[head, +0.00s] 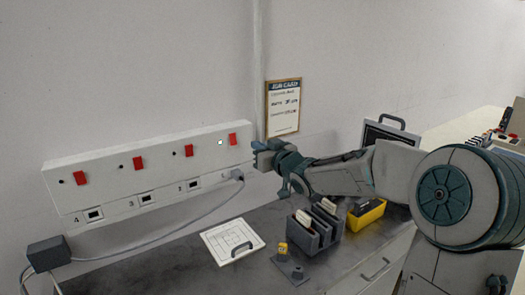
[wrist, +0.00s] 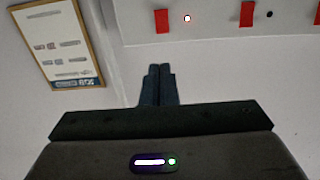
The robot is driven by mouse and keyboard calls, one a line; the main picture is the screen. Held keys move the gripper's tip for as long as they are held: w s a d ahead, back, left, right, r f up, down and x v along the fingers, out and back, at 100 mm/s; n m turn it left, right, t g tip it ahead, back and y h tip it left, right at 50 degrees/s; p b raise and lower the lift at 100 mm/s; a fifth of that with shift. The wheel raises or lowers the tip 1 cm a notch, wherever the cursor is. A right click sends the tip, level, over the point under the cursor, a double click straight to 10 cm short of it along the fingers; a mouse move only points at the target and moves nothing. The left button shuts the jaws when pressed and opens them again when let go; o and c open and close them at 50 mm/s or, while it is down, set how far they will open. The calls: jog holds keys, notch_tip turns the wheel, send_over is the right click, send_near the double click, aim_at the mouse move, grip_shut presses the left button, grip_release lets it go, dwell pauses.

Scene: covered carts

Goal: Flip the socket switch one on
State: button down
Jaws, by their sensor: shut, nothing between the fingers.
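A long white socket box (head: 150,185) is fixed to the wall, with a row of red switches on its front. The rightmost red switch (head: 233,139) is at the end nearest my gripper; the labels 4, 3 and 2 run toward it, and its own label is hidden or unreadable. The small indicator light (head: 220,142) beside it is lit. In the wrist view this switch (wrist: 162,20) is at the top, with the lit light (wrist: 187,18) to its right. My gripper (wrist: 160,72) is shut and empty, and appears apart from the switch, beside the box's right end.
A plug with a grey cable (head: 237,175) sits in the rightmost socket. The other indicators look dark. A framed notice (head: 283,107) hangs right of the box. On the counter are a white panel with a handle (head: 232,240), a dark rack (head: 315,232) and a yellow bin (head: 366,214).

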jog(key=shift+v, duration=0.95)
jog(key=shift+a, duration=0.15)
